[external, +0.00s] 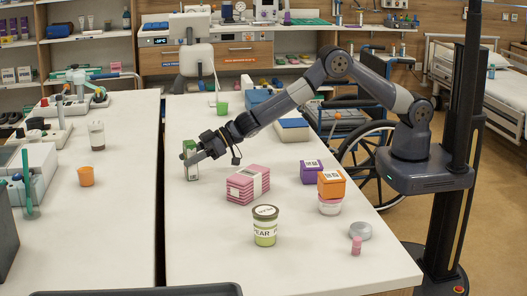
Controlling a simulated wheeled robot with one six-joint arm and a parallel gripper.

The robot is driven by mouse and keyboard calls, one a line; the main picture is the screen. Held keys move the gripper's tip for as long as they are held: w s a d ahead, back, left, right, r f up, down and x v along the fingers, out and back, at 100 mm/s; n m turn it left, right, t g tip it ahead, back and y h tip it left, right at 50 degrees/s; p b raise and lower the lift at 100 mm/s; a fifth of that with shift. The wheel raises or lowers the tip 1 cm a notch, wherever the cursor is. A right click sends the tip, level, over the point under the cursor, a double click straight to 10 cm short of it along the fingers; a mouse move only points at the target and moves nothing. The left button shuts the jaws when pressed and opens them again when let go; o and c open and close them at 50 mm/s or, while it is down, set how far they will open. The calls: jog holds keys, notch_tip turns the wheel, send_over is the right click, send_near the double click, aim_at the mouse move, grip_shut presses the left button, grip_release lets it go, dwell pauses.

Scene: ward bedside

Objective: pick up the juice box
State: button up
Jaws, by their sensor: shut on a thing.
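A small green and white carton (191,172), which looks like the juice box, is upright near the left edge of the right-hand table (212,235). My gripper (190,157) reaches it from the right and is shut on it, with the fingers across its upper part. The fingers hide some of the carton. I cannot tell whether its base touches the table.
A pink striped bundle (247,184) lies just right of my gripper. A pear jar (265,226), purple box (312,172), orange box (331,184) and small pink bottle (356,246) stand farther right or nearer. The table's front left is clear.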

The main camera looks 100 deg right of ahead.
notch_tip(320, 180, up, 10)
jog(key=p, duration=0.7)
jog(key=shift+r, duration=0.1)
